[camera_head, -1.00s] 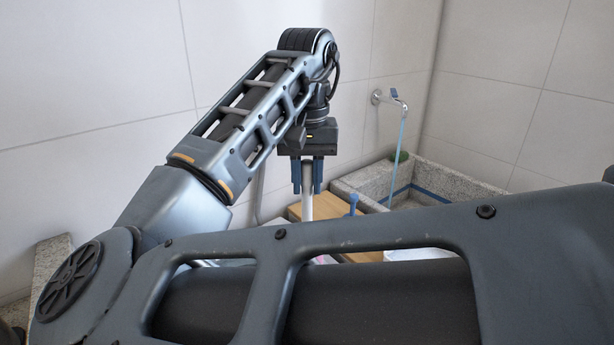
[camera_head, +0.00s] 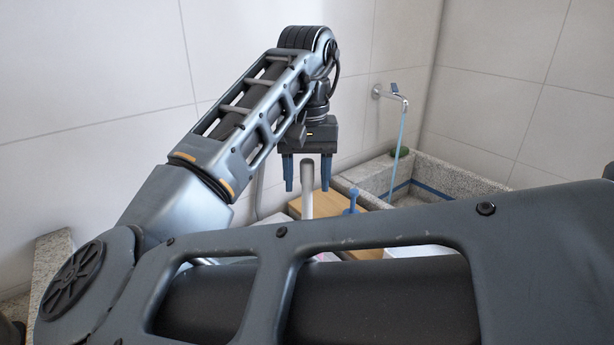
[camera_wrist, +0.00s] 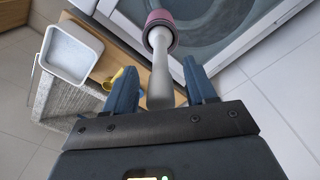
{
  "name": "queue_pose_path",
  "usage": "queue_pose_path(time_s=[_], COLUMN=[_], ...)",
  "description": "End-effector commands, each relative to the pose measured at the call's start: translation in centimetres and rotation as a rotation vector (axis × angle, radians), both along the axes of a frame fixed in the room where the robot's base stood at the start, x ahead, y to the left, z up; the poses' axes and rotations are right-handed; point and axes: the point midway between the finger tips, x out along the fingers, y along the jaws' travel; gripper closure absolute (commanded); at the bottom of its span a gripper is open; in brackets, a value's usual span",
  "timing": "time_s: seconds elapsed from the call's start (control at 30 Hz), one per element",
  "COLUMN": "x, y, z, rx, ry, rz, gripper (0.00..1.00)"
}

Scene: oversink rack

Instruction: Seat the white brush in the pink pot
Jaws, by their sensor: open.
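The white brush (camera_head: 308,200) shows in the head view as a pale, nearly upright handle between and below my fingers. My gripper (camera_head: 307,187) is open above, its two blue fingers apart on either side of the handle top. In the wrist view the brush handle (camera_wrist: 160,75) lies between the open fingers (camera_wrist: 158,66), with a gap on both sides. Its far end runs into the dark-rimmed mouth of the pink pot (camera_wrist: 158,19). The brush head is hidden inside, so how deep it sits cannot be told. In the head view my arm hides nearly all the pot.
A stone sink (camera_head: 450,180) with a tap (camera_head: 390,96) stands at the back right. A blue-handled thing (camera_head: 352,202) rises beside a wooden surface (camera_head: 315,207). The wrist view shows a white tub (camera_wrist: 70,54), a yellow utensil (camera_wrist: 114,76) and a washing-machine-like appliance (camera_wrist: 235,40).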

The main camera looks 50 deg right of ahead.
Motion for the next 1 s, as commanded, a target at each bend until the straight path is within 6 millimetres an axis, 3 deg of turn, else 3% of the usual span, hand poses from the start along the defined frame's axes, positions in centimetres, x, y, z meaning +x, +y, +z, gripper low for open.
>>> queue_pose_path(time_s=[0.5, 1.0], x=[0.0, 0.0], y=[0.0, 0.0], z=[7.0, 7.6], rx=[0.0, 0.0], ry=[-0.004, 0.0], rz=[0.0, 0.0], gripper=[0.44, 0.44])
